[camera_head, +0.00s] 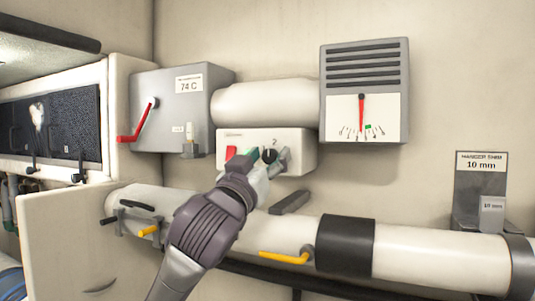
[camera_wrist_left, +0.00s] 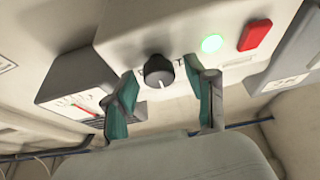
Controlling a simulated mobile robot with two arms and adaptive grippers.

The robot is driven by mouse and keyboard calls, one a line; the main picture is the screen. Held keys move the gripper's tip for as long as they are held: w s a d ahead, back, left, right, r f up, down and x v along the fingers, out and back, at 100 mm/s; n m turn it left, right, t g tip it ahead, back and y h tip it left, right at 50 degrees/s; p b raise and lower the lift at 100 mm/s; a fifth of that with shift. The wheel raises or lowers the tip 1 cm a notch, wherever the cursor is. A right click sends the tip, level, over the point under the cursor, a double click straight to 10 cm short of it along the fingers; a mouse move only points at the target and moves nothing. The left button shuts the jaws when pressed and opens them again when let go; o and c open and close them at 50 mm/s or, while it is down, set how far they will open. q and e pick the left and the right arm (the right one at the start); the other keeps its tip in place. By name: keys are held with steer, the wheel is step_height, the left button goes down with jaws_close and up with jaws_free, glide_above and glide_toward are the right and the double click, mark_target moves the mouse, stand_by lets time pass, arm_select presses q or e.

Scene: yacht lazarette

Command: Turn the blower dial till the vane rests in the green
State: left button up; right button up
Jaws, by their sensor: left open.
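The blower dial (camera_head: 269,155) is a black knob with a white pointer line on a pale control box (camera_head: 303,150). In the left wrist view the dial (camera_wrist_left: 158,71) sits between the spread teal pads of my open left gripper (camera_wrist_left: 160,82), with visible gaps on both sides. In the head view my left gripper (camera_head: 265,161) is at the box front and partly covers it. The red vane (camera_head: 361,112) hangs on a white scale panel (camera_head: 340,127). Its tip is just left of the green mark (camera_head: 368,127). My right gripper is out of view.
A red switch (camera_wrist_left: 254,35) and a lit green lamp (camera_wrist_left: 211,43) are beside the dial. A grey box with a red lever (camera_head: 140,120) is at left. A white pipe (camera_head: 440,255) with a yellow handle (camera_head: 284,257) runs below.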

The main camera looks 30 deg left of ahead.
arm_select(q)
steer(key=shift+w, duration=0.1)
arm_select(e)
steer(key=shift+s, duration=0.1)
arm_select(q)
jaws_close()
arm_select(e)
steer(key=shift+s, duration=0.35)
